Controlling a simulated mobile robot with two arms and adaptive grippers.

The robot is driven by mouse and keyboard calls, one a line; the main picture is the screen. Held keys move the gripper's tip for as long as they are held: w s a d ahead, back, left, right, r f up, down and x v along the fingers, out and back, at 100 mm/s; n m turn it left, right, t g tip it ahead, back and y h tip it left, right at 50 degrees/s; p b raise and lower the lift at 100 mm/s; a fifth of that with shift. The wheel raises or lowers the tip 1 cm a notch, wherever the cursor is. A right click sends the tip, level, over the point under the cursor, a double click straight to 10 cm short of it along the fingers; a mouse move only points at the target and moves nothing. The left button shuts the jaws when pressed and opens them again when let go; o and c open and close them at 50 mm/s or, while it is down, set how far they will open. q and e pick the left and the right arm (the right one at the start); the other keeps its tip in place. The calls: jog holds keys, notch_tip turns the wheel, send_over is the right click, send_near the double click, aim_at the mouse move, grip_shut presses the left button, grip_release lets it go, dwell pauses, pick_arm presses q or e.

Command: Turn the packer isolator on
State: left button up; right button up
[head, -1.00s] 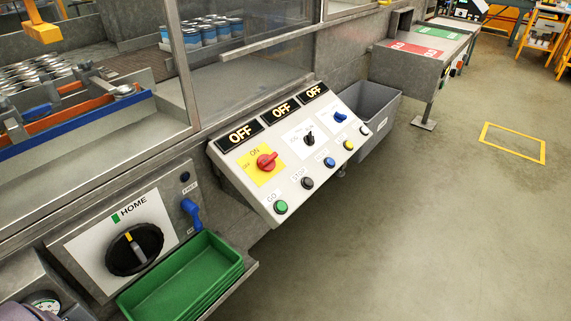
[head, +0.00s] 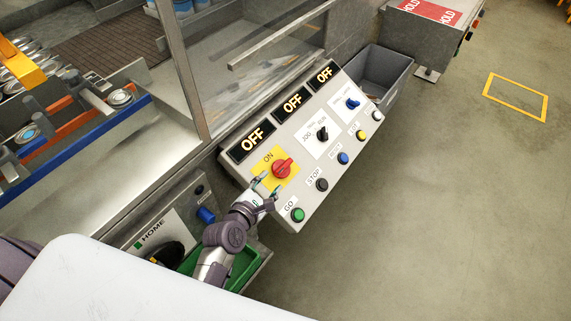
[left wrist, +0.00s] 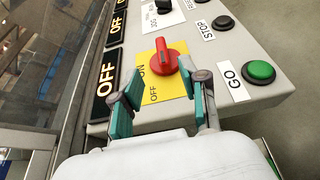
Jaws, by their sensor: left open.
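The packer isolator is a red rotary knob (head: 283,168) on a yellow plate (head: 262,178) at the left end of the sloped control panel (head: 318,193). The leftmost display (head: 252,140) above it reads OFF. My left gripper (head: 266,187) is at the lower left edge of the yellow plate, close to the knob. In the left wrist view the red knob (left wrist: 164,62) stands just beyond the two open teal fingers (left wrist: 163,103); nothing is between them. The plate's ON and OFF labels show there. My right gripper is not in view.
Green GO (head: 297,215), black STOP (head: 322,185), blue and yellow buttons line the panel's front. A black selector (head: 322,133) and a blue selector (head: 353,103) sit to the right. A green tray (head: 243,266) is below my arm. Glass guarding (head: 245,65) rises behind.

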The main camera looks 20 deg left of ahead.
aim_at(285, 167)
pick_arm(q)
jog(key=b+x, duration=0.2)
jog(key=x, duration=0.1)
jog(key=b+x, duration=0.2)
jog(key=x, duration=0.1)
jog(key=b+x, duration=0.2)
jog(key=x, duration=0.2)
jog(key=shift+f, duration=0.3)
jog(key=shift+w+d+b, duration=0.2)
jog(key=shift+w+b, duration=0.15)
jog(key=shift+w, duration=0.2)
jog(key=c, duration=0.6)
grip_shut()
